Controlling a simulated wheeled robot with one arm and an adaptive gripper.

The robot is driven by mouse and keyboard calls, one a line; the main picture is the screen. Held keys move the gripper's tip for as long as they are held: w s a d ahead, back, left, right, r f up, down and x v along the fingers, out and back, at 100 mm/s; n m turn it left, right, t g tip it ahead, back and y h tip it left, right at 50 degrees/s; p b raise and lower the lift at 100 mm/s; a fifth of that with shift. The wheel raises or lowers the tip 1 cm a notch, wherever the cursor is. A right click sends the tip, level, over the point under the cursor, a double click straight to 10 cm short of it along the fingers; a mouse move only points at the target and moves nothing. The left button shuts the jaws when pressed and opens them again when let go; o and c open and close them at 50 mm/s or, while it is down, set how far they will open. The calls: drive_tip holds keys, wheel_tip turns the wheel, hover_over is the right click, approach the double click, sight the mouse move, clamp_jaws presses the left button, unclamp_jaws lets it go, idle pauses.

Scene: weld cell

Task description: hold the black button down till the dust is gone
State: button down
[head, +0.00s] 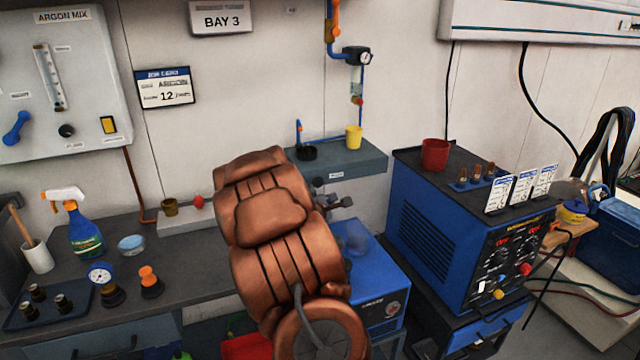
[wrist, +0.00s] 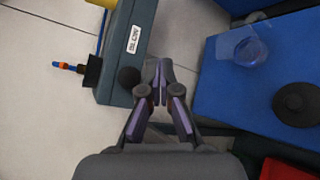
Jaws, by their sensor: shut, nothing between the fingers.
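The black button (wrist: 129,77) is a round dark knob on the front of a grey-blue wall ledge (wrist: 128,40), beside a small white label that seems to read BLOW. In the head view the ledge (head: 365,167) is on the back wall, and the button (head: 318,182) shows small beside my arm. My gripper (wrist: 160,72) is shut and empty. Its fingertips are just right of the button in the wrist view, seemingly apart from it. In the head view my gripper (head: 344,204) is partly hidden by my copper-coloured arm. I cannot make out any dust for certain.
A black holder (head: 306,152) with a blue and orange piece and a yellow cup (head: 354,137) stand on the ledge. A blue box (head: 378,285) bears a see-through bluish item (wrist: 250,50) and a dark round knob (wrist: 297,104). A blue welder (head: 430,225) stands right.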

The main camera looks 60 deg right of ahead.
sight(318, 182)
drive_tip(key=w+d+p, duration=0.3)
drive_tip(key=w+p, duration=0.1)
drive_tip(key=w, duration=0.1)
drive_tip(key=shift+w+d+p, duration=0.2)
drive_tip(key=shift+d+p, duration=0.05)
drive_tip(key=shift+p, duration=0.15)
drive_tip(key=shift+w+d+p, duration=0.2)
drive_tip(key=shift+w+p, duration=0.1)
drive_tip(key=shift+p, duration=0.85)
idle(0.9)
drive_tip(key=shift+w, duration=0.1)
